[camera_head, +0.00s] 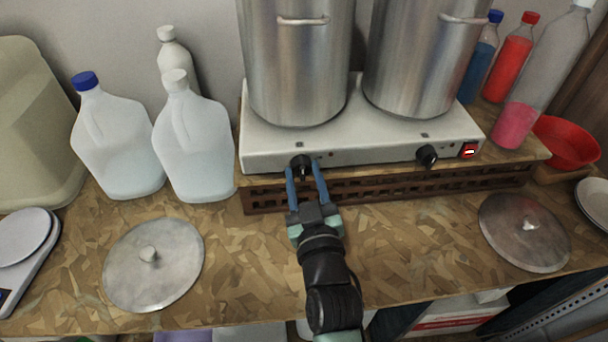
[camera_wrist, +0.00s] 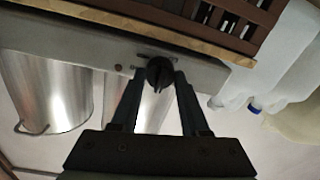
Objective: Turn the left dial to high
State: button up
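The left dial (camera_head: 301,163) is a black round knob on the front face of the white two-burner hot plate (camera_head: 370,149), below the left pot. My gripper (camera_head: 303,167) reaches it from the front, with one blue finger on each side. In the wrist view, which is upside down, the dial (camera_wrist: 159,74) sits between the two fingertips (camera_wrist: 160,76). The fingers are apart, with a narrow gap seeming to show beside the dial. Its grip ridge looks roughly upright; its exact setting is too small to read. The right dial (camera_head: 427,155) is free.
Two tall steel pots (camera_head: 297,70) (camera_head: 420,60) stand on the hot plate. A red lit switch (camera_head: 469,151) is right of the right dial. The hot plate rests on a wooden slatted stand (camera_head: 420,186). Pot lids (camera_head: 178,275) (camera_head: 522,245) lie on the counter, and white jugs (camera_head: 195,150) stand left.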

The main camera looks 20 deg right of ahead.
grip_shut()
jog(key=shift+m, duration=0.3)
jog(key=m, duration=0.2)
jog(key=shift+m, duration=0.4)
jog(key=m, duration=0.3)
jog(key=shift+m, duration=0.4)
jog(key=m+p, duration=0.1)
jog(key=m, duration=0.2)
jog(key=shift+m, duration=0.3)
jog(key=shift+f+m+h+p, duration=0.1)
jog(key=shift+m+h+p, duration=0.45)
jog(key=shift+m, duration=1.15)
